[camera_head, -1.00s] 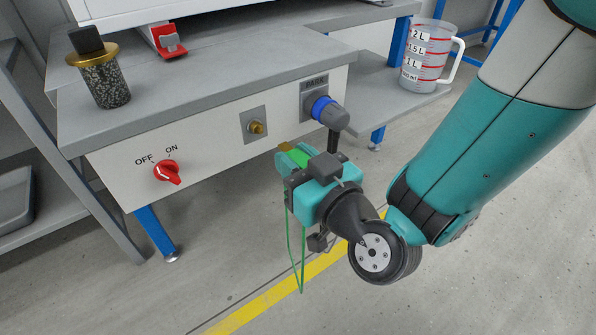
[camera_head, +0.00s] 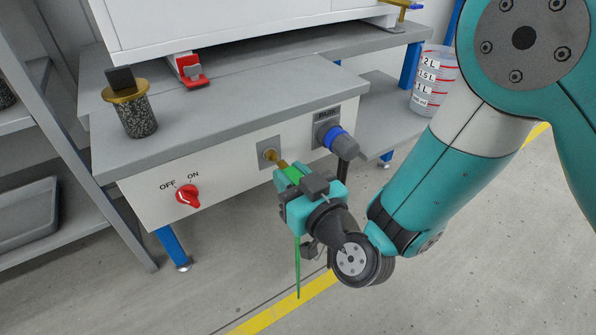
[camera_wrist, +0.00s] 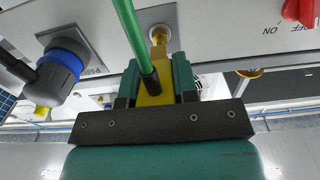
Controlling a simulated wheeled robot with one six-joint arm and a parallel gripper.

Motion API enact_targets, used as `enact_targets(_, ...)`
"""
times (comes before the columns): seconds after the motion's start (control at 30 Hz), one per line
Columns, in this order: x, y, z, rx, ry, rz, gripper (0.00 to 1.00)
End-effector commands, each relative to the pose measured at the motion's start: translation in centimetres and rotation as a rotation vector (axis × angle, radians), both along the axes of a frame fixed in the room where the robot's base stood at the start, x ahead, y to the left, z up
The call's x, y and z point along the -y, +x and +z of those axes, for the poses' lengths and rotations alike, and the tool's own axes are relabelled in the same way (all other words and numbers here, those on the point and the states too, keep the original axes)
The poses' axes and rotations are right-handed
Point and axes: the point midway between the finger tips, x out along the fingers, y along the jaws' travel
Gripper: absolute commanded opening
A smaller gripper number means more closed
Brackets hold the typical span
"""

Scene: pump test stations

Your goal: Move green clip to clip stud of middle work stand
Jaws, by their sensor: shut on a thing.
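My gripper (camera_head: 287,177) is shut on the green clip (camera_head: 293,174), in front of the stand's front panel. In the wrist view, the clip's yellow part (camera_wrist: 155,92) sits between my two teal fingers, with a green cable running up from its dark end. In the head view the cable hangs below my gripper. The brass clip stud (camera_head: 268,155) sticks out of a grey square plate on the panel. It also shows in the wrist view (camera_wrist: 160,38), in line with the clip. The clip's tip is at or very near the stud; I cannot tell whether they touch.
A blue and grey plug (camera_head: 336,140) with a dark hose is just right of the stud. A red OFF/ON knob (camera_head: 188,196) is to the left. On the stand's top are a speckled jar (camera_head: 137,118) and a red clamp (camera_head: 192,74). A measuring jug (camera_head: 430,82) stands at right.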

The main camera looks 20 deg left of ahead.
Motion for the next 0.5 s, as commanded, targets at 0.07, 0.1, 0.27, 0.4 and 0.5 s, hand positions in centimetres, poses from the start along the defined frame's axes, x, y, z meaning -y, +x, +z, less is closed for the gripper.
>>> enact_targets(0.07, -0.4, 0.4, 0.4, -0.001, -0.001, 0.000, 0.00)
enact_targets(0.1, -0.6, 0.5, 0.5, 0.000, 0.000, 0.000, 0.00)
enact_targets(0.27, -1.1, 1.0, 0.3, -0.001, 0.000, 0.000, 0.00)
enact_targets(0.4, -1.4, 1.2, 0.1, 0.000, 0.000, 0.000, 0.00)
enact_targets(0.5, -1.4, 1.3, 0.0, 0.000, 0.000, 0.000, 0.00)
